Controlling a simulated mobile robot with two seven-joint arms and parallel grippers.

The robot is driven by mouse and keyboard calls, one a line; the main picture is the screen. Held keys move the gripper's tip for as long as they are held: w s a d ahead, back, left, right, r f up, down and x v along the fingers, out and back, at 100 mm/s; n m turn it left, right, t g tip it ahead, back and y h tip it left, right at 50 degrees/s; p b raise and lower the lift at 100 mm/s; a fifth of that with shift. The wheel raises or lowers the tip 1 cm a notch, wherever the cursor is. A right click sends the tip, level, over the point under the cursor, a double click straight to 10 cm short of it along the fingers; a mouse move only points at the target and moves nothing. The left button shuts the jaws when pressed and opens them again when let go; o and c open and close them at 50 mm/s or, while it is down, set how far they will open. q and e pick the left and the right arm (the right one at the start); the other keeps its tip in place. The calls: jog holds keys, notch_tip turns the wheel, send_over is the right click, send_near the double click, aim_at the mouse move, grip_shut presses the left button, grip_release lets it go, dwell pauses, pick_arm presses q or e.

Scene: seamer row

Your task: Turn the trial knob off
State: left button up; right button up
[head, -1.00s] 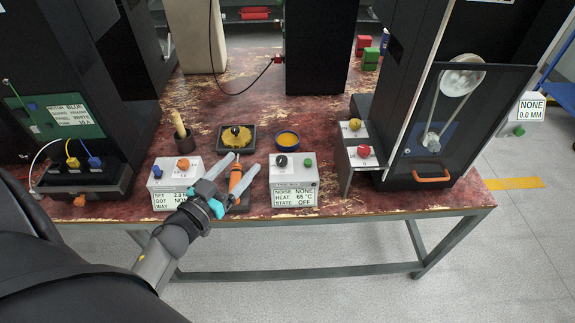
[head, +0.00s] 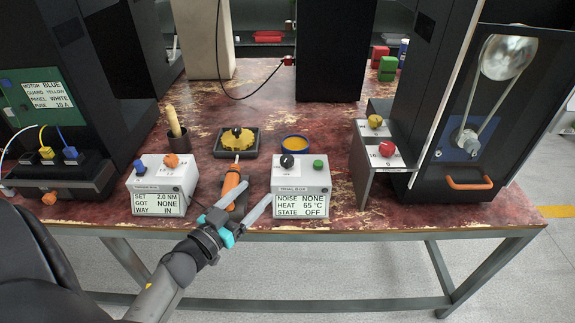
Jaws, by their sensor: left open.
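The trial box (head: 301,180) is a white box near the table's front edge. Its black trial knob (head: 287,160) sits on the top left, beside a green button (head: 318,165). Its screen (head: 300,205) reads NOISE NONE, HEAT 65 °C, STATE OFF. My left gripper (head: 250,191) is open and appears empty, in front of the table edge, left of and below the trial box. One finger reaches toward the box's lower left side; the knob is farther up and apart from it. My right gripper is out of view.
An orange-handled driver (head: 231,182) lies just behind my left gripper. A second white box (head: 162,179) with an orange knob stands left. A yellow part (head: 238,140) in a dark tray and a blue-rimmed dish (head: 294,143) are behind. A machine with red and yellow knobs stands right.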

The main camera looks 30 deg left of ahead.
aim_at(283, 165)
pick_arm(q)
jog(key=w+b, duration=0.1)
jog(key=w, duration=0.5)
jog(key=w+b, duration=0.1)
jog(key=w, duration=0.6)
jog(key=shift+w+d, duration=0.2)
jog(key=shift+w, duration=0.05)
jog(key=shift+w+b, duration=0.35)
jog(key=shift+w, duration=0.2)
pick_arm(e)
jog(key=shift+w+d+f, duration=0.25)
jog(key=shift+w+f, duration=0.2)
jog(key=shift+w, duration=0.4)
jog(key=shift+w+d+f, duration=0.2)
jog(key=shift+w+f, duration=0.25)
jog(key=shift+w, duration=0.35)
pick_arm(q)
grip_shut()
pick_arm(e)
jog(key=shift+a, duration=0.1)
